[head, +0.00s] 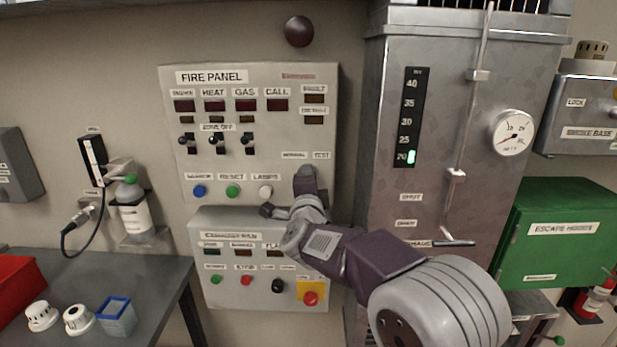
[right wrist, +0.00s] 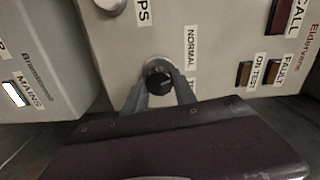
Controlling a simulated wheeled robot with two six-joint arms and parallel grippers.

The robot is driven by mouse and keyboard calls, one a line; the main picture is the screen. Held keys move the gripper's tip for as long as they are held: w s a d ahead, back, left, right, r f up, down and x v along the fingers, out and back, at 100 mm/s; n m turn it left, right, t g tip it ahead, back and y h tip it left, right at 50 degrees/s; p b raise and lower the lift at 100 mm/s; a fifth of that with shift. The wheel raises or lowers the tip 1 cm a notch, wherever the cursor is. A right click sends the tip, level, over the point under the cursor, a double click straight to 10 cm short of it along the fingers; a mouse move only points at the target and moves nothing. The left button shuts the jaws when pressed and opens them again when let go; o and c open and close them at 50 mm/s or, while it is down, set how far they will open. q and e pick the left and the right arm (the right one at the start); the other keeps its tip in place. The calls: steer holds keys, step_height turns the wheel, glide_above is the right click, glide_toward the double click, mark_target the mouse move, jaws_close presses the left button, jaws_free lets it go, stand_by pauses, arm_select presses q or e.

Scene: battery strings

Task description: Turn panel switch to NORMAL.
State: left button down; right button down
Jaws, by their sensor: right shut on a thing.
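The fire panel (head: 262,165) is a pale wall box with lamps, toggles and buttons. Its black panel switch (right wrist: 158,78) is a round knob seen in the right wrist view, beside the NORMAL label (right wrist: 191,47). A second label, TEST (head: 321,155), shows in the head view and is mostly hidden by a finger in the wrist view. My right gripper (head: 306,180) is at the panel's lower right; in the wrist view its fingers (right wrist: 159,88) are shut on the knob, one on each side. In the head view it hides the knob. I cannot tell clearly where the knob points. My left gripper is not in view.
A grey metal cabinet (head: 385,190) stands close on the right. A table (head: 150,275) with white detectors is at the lower left.

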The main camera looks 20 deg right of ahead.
steer(key=n+p, duration=0.2)
steer(key=n, duration=0.3)
steer(key=shift+r, duration=0.1)
steer(key=shift+n, duration=0.3)
stand_by(0.4)
steer(key=c, duration=1)
jaws_free()
steer(key=b+v, duration=0.1)
steer(key=v, duration=0.8)
